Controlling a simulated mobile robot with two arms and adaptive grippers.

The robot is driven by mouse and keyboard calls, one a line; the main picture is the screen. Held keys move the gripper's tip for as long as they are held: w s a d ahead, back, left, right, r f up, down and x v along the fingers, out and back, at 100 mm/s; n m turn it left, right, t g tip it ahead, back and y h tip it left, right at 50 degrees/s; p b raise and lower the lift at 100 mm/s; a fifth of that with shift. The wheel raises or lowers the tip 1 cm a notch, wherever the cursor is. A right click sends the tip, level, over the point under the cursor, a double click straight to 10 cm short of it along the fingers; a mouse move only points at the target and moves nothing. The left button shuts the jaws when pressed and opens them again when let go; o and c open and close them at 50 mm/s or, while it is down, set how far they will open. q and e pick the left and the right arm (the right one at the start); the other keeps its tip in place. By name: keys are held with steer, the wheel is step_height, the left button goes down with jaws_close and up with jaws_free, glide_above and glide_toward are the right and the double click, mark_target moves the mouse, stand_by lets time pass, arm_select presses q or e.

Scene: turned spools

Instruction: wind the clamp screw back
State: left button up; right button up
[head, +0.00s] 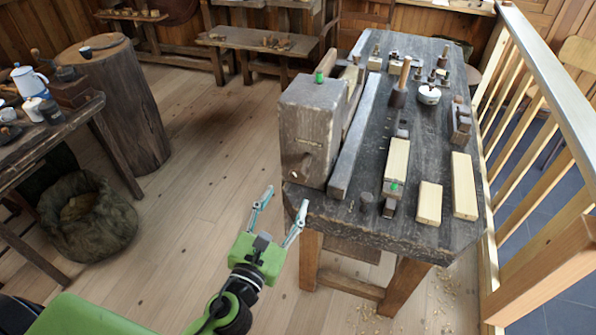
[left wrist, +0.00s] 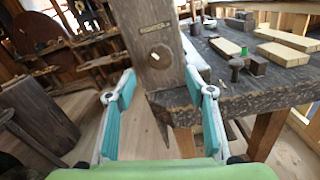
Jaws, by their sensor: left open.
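The workbench's big wooden vise block (head: 312,120) stands at the bench's near left corner. A round, dark screw end (head: 304,168), which looks like the clamp screw, sits low on its near face. In the left wrist view, the screw end (left wrist: 159,57) shows a small light piece at its middle and lies straight ahead of my fingers. My left gripper (head: 285,202) is open and empty, in front of and below the block, apart from it. In the left wrist view, its fingers (left wrist: 160,88) stand wide on either side of the block's lower part. My right gripper is not in view.
The workbench top (head: 355,165) carries a long bar (head: 354,140), several pale wood blocks (head: 463,186), a mallet (head: 400,85) and a white pot (head: 428,95). A railing (head: 550,90) runs along its right. A sack (head: 88,215) and side table (head: 50,125) stand left. Floor between is clear.

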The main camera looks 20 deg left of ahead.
mark_target(297, 178)
arm_select(q)
steer(key=w+p, duration=0.1)
steer(key=w, duration=0.8)
steer(key=shift+w+d+p, duration=0.15)
steer(key=shift+p, duration=0.15)
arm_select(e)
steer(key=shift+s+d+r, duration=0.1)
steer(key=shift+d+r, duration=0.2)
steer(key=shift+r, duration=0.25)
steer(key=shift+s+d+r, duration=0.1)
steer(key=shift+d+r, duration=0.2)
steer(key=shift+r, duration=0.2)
arm_select(q)
steer(key=c, duration=1.1)
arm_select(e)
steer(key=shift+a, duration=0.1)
